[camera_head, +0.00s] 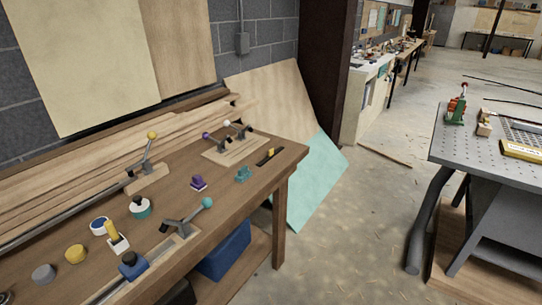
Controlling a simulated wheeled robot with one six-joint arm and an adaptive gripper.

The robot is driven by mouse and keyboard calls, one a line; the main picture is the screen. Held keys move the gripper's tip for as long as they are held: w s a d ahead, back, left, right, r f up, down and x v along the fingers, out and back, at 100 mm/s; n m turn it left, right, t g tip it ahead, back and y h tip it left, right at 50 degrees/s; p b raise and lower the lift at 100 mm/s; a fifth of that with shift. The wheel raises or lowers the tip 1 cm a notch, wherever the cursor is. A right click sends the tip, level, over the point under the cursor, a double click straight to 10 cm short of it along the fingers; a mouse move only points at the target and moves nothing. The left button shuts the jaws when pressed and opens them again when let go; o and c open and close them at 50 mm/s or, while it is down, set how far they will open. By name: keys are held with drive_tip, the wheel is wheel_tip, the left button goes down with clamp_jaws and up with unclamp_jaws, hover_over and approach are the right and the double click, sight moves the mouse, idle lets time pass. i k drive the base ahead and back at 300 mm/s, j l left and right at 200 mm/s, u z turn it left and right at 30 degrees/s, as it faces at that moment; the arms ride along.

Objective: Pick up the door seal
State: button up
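I cannot clearly identify the door seal. A long dark grey rod or strip (62,219) lies along the wooden workbench (262,150) at the left, ending near a toggle clamp with a yellow ball (152,135). A shorter grey strip (104,294) lies near the front edge, partly cut off by the picture's bottom. I cannot tell whether either is the seal. My gripper is not in view.
Several clamps, including one with a teal ball (207,202), and small knobs and pots crowd the bench. A blue bin (224,250) sits below. A metal table (480,150) stands right, with a dark tube (428,220) beside it. Floor between is mostly clear.

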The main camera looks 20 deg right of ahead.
sight(272, 154)
drive_tip(key=i+l+u, duration=0.25)
drive_tip(key=l, duration=0.8)
drive_tip(key=l+u, duration=0.2)
drive_tip(key=l, duration=0.85)
